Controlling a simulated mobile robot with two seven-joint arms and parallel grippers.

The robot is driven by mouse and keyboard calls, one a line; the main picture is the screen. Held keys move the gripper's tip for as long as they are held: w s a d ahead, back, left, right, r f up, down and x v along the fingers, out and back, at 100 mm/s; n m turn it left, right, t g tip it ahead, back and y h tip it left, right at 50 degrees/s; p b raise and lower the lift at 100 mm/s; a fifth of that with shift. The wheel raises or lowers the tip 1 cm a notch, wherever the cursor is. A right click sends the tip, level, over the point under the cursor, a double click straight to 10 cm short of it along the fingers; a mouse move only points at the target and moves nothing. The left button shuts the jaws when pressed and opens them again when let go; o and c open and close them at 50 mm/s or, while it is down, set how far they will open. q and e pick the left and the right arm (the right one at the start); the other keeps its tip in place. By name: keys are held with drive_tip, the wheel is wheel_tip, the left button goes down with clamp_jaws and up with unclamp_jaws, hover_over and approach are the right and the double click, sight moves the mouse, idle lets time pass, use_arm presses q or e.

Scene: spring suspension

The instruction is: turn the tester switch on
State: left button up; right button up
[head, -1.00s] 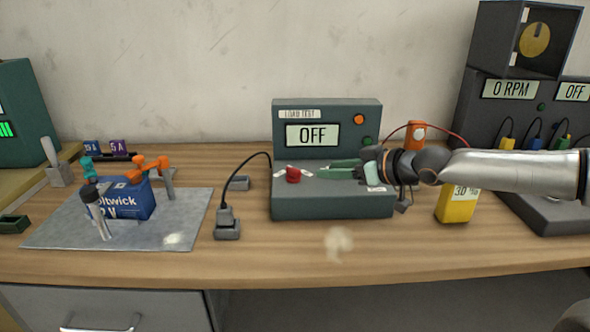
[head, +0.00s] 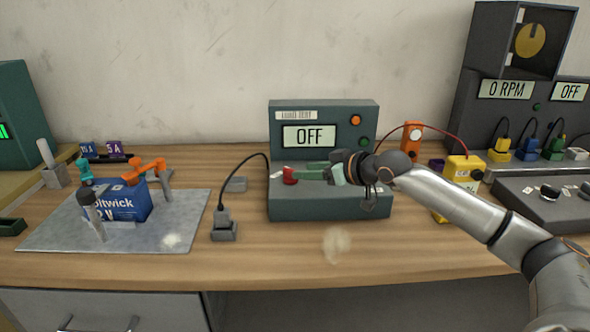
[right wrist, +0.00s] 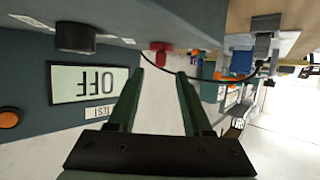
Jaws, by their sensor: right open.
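The tester (head: 330,207) is a dark grey-green box at the middle of the bench, with a display (head: 309,136) reading OFF. A small red switch (head: 289,176) sits at the left of its lower deck. It also shows in the right wrist view (right wrist: 160,47), just beyond the fingertips. My right gripper (head: 300,171) reaches in from the right, low over the deck. Its green fingers are apart and empty, and the tips are close to the red switch. I cannot tell whether they touch it. The right wrist view shows the gap between the fingers (right wrist: 163,66). My left gripper is not in view.
A black plug in a grey socket (head: 223,228) stands left of the tester, its cable rising to the tester. A yellow meter (head: 462,172) is close to my right arm. A blue battery box (head: 125,203) stands on a grey mat (head: 60,235) at left. The bench front is clear.

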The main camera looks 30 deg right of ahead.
drive_tip(key=shift+x, duration=2.55)
clamp_jaws()
